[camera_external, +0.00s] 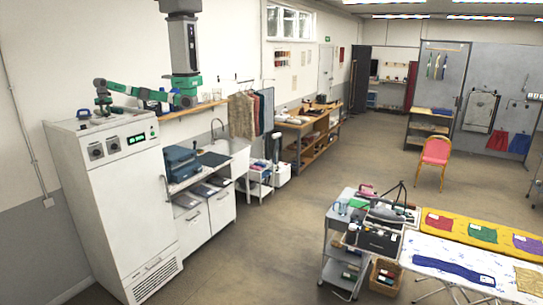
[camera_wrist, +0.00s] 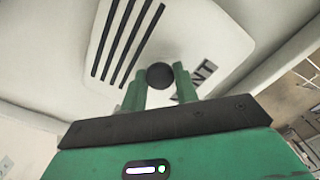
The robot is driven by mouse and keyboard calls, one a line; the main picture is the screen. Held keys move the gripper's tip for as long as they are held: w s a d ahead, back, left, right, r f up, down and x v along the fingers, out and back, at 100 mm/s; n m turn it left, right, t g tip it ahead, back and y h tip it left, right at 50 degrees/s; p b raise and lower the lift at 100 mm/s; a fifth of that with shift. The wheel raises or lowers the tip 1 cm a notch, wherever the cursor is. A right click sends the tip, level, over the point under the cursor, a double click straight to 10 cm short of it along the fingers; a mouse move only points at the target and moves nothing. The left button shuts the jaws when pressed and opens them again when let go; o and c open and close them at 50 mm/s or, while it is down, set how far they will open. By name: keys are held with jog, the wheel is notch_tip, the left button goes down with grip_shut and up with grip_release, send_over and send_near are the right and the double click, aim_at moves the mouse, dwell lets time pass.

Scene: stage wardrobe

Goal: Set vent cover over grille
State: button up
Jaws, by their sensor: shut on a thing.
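My gripper (camera_wrist: 159,80) has its two green fingers closed on a round black knob (camera_wrist: 160,74) in the wrist view. The knob appears to be the handle of the vent cover. In the external view my gripper (camera_external: 103,103) is low over the top of the tall white cabinet (camera_external: 125,185); the cover is too small to make out there.
A small dark round item (camera_external: 83,114) is on the cabinet top, left of my gripper. A wall shelf (camera_external: 190,110) with bottles is close by my arm.

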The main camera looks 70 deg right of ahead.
jog(key=shift+f, duration=0.15)
jog(key=o, duration=1.2)
notch_tip(320, 180, up, 8)
jog(key=shift+f, duration=0.1)
